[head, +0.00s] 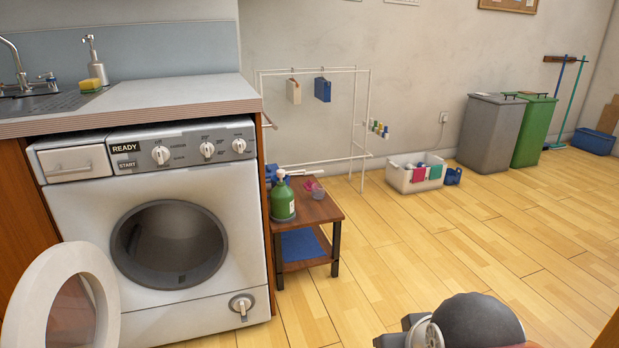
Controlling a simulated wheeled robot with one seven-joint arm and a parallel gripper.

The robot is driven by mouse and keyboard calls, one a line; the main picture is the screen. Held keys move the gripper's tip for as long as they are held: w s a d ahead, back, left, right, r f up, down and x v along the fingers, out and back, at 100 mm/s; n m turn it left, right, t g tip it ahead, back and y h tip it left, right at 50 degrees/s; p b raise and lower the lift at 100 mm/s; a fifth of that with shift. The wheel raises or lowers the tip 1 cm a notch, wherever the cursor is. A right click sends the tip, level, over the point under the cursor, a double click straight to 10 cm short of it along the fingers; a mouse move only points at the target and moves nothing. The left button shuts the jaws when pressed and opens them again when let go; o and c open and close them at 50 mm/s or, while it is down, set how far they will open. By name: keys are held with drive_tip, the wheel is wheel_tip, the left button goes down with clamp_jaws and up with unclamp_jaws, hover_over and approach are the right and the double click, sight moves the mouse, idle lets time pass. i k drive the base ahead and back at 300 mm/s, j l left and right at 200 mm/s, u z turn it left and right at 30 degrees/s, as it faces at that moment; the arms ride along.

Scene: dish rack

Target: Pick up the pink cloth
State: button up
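A small pink thing (310,184), which looks like a crumpled cloth, lies on top of the small wooden side table (322,212), behind a small purplish cup-like item (318,194). A pinkish-red cloth-like piece (419,174) also hangs over the front of the white basket (405,184) on the floor, beside a green one (436,172). Which of these is the pink cloth I cannot tell for sure. My gripper does not show; only a dark rounded part, probably of my arm, shows at the bottom edge.
A green bottle (282,200) stands on the side table, left of the pink thing. The washing machine (160,270) has its round door open at the lower left. A white drying rack (364,125) stands behind. Grey (487,135) and green (533,130) bins stand at the wall. The wooden floor in front is clear.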

sight(308, 184)
drive_tip(key=i+l+u, duration=0.2)
drive_tip(key=i+l, duration=0.35)
drive_tip(key=i, duration=0.45)
drive_tip(key=i+l+u, duration=0.15)
drive_tip(key=i+l, duration=0.5)
drive_tip(key=i, duration=0.3)
drive_tip(key=i+l+u, duration=0.2)
drive_tip(key=i+l, duration=0.6)
drive_tip(key=i, duration=0.1)
